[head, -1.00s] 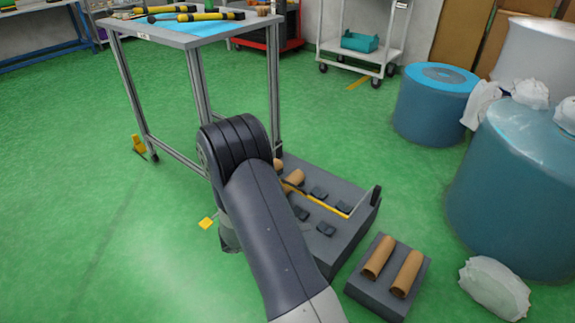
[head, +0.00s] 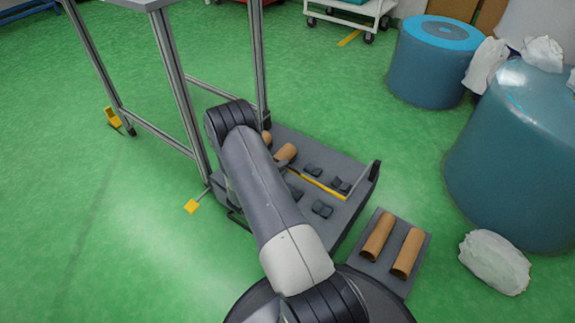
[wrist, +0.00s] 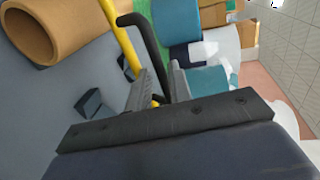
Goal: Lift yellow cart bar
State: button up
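The yellow cart bar (head: 318,185) runs low along the grey cart (head: 345,215), its left end hidden behind my arm in the head view. In the wrist view the yellow bar (wrist: 122,40) comes down from the top edge toward my gripper (wrist: 160,80). The two fingers stand apart, so the gripper is open. A bit of yellow shows between the fingers, beside a black bent rod (wrist: 148,42). I cannot tell whether the fingers touch the bar. In the head view my arm hides most of the gripper.
Cardboard tubes (head: 285,153) and small black blocks (head: 322,209) lie on the cart. A smaller grey base with two tubes (head: 378,237) stands beside it. A metal-framed table (head: 180,85) is close on the left. Blue drums (head: 520,155) and a white bag (head: 495,262) are right. Green floor is open at left.

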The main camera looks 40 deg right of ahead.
jog(key=shift+b+x, duration=0.45)
jog(key=shift+x, duration=1.5)
jog(key=shift+c, duration=0.4)
grip_shut()
